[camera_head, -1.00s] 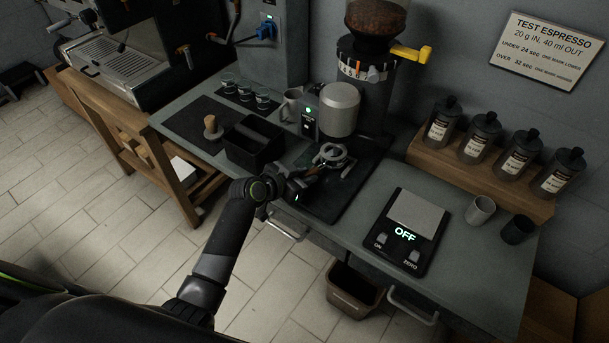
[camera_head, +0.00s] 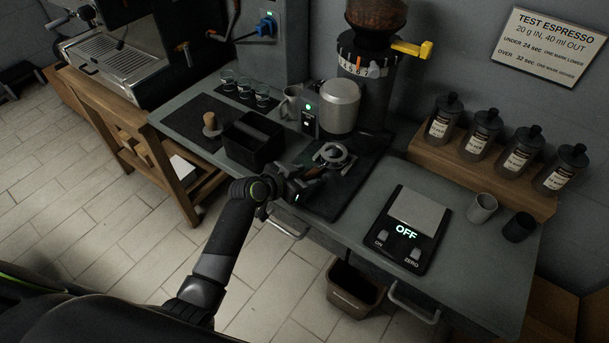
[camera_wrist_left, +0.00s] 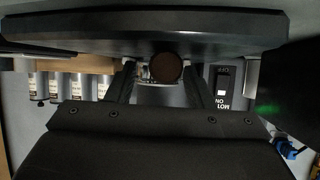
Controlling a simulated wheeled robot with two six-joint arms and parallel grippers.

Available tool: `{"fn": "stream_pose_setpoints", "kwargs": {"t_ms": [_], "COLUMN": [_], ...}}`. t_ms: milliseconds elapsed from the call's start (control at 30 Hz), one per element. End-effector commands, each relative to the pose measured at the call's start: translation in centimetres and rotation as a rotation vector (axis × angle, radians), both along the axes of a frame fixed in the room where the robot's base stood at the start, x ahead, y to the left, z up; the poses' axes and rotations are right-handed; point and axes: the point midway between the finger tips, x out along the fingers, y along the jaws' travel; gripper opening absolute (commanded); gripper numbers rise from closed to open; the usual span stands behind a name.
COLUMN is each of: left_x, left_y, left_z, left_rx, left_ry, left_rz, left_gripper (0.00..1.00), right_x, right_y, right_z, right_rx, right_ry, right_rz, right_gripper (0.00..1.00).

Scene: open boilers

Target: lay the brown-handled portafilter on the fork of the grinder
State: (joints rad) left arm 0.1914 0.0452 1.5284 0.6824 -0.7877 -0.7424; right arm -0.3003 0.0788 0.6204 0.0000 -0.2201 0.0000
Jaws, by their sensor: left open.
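The portafilter lies with its metal basket (camera_head: 333,154) level in front of the grinder (camera_head: 376,60), where the fork is. The fork itself is mostly hidden, so I cannot tell exactly how the basket rests on it. Its brown handle (camera_head: 315,172) points toward my left gripper (camera_head: 304,182). In the left wrist view, the round brown handle end (camera_wrist_left: 165,68) shows between the two fingers of my left gripper (camera_wrist_left: 158,88), with gaps on both sides. The gripper is open and not clamped on the handle. My right gripper is not in view.
A black knock box (camera_head: 254,142) and a tamper (camera_head: 211,126) stand left of the gripper. A scale (camera_head: 410,228) reading OFF and two cups lie right. Several bottles (camera_head: 482,132) stand on a wooden shelf. The bench between mat and scale is clear.

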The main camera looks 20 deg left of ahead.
Motion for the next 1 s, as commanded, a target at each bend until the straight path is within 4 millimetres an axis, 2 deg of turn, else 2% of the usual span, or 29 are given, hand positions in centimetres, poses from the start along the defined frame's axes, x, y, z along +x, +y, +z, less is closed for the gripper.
{"fn": "stream_pose_setpoints", "kwargs": {"t_ms": [200, 367, 1000], "left_x": [-0.3, -1.4, -10.3], "left_y": [0.2, 0.9, 6.3], "left_z": [-0.1, 0.7, 6.1], "left_rx": [0.002, 0.003, 0.005], "left_ry": [0.003, 0.002, 0.0], "left_rz": [0.0, 0.0, 0.0], "left_gripper": [0.47, 0.47, 0.47], "right_x": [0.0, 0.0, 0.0], "right_y": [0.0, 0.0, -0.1], "right_z": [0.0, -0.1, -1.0], "right_rx": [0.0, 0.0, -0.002], "right_ry": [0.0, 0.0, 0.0], "right_rz": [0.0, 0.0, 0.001], "right_gripper": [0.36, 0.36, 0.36]}}
